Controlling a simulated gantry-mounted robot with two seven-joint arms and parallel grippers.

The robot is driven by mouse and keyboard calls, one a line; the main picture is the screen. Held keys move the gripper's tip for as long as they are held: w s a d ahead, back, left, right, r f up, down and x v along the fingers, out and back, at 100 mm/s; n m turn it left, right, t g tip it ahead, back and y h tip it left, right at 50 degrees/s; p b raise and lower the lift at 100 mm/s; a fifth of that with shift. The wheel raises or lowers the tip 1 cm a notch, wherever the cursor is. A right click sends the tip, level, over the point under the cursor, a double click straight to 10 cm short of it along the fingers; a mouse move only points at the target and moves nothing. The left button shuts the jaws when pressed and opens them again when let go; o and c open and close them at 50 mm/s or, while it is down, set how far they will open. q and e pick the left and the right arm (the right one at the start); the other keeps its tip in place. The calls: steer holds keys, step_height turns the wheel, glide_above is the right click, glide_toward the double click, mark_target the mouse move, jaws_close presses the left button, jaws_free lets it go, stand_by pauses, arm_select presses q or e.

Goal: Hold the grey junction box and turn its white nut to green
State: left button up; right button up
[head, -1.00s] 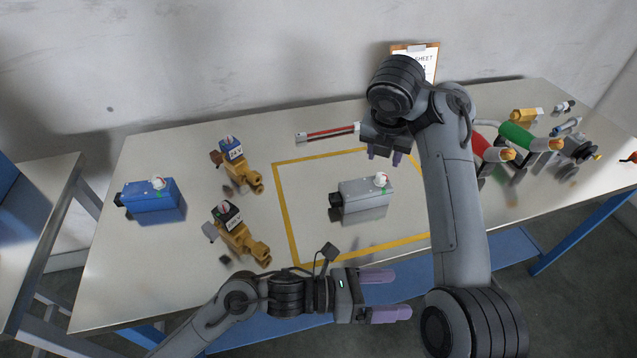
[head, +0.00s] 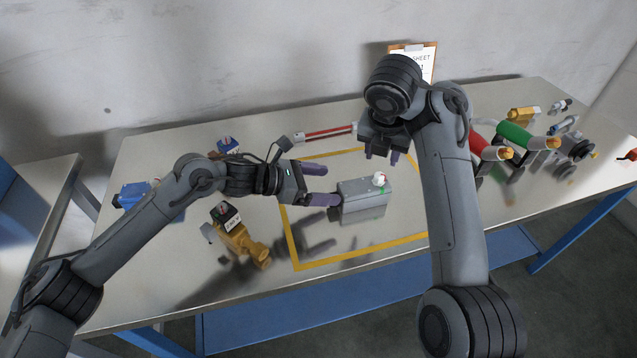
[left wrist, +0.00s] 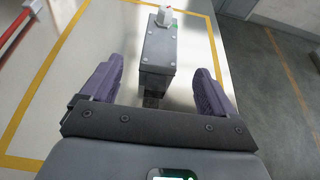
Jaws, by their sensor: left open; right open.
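The grey junction box (head: 363,200) lies on the table inside the yellow taped outline. Its white nut (head: 380,179) sits on top near the right end, with a small green mark beside it. My left gripper (head: 328,184) is open at the box's left end, its fingers pointing right toward it. In the left wrist view the box (left wrist: 158,55) and nut (left wrist: 164,15) lie straight ahead, between and beyond the open fingers (left wrist: 158,85). My right gripper (head: 380,156) is open, pointing down above the table just behind the box, apart from the nut.
A red bar (head: 328,132) lies at the back. Red and green (head: 517,137) cylinders stand right. The taped area's front is clear.

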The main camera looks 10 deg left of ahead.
mark_target(355, 187)
arm_select(q)
steer(key=x, duration=0.9)
steer(key=shift+w+d, duration=0.15)
steer(key=shift+d, duration=0.1)
steer(key=c, duration=1.2)
